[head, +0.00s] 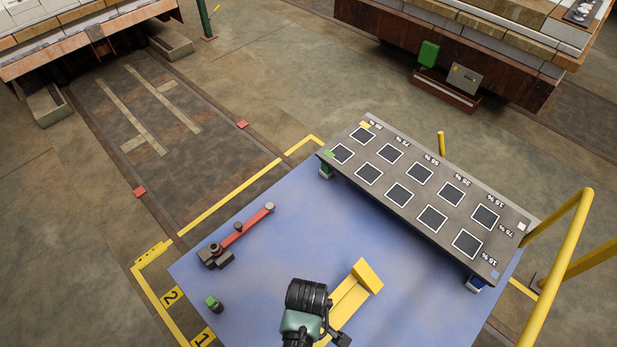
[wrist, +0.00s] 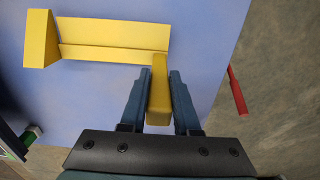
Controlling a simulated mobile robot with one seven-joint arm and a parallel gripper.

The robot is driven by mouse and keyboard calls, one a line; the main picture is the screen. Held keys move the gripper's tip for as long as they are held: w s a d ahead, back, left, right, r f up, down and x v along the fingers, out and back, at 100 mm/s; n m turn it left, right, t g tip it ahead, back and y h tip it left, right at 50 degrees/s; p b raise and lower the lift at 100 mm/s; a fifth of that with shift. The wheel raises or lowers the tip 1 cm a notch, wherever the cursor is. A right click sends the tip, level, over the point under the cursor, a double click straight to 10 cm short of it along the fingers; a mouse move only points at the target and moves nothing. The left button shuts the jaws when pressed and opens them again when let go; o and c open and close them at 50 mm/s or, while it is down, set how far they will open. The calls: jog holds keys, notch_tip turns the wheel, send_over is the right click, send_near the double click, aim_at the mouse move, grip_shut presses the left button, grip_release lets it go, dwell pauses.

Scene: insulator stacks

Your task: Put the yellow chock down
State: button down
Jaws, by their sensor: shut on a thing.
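My gripper (wrist: 158,95) is shut on a yellow chock (wrist: 159,108), a narrow block seen between the two dark fingers in the wrist view. Beyond it lies a long yellow piece (wrist: 115,38) with a wedge-shaped block (wrist: 42,40) at its left end. The held chock's far end overlaps the right end of this long piece in the picture; I cannot tell if they touch. In the head view the long yellow piece (head: 348,298) lies on the blue table (head: 290,235), with the wedge at its far end. My arm hides the held chock there.
A dark panel (head: 405,195) with white-edged squares stands at the table's upper right. A red bar (head: 245,230) and a small green-topped cylinder (head: 214,303) are at the left. Yellow railing (head: 560,250) stands on the right. The table's middle is clear.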

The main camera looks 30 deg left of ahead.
jog(key=shift+w+f+b, duration=0.2)
jog(key=shift+f+b, duration=0.3)
jog(key=shift+f, duration=1.4)
jog(key=shift+f, duration=0.15)
jog(key=c, duration=0.6)
grip_release()
jog(key=shift+s, duration=0.15)
jog(key=shift+c, duration=0.2)
notch_tip(320, 180, up, 12)
jog(key=p, duration=0.2)
jog(key=shift+p, duration=0.4)
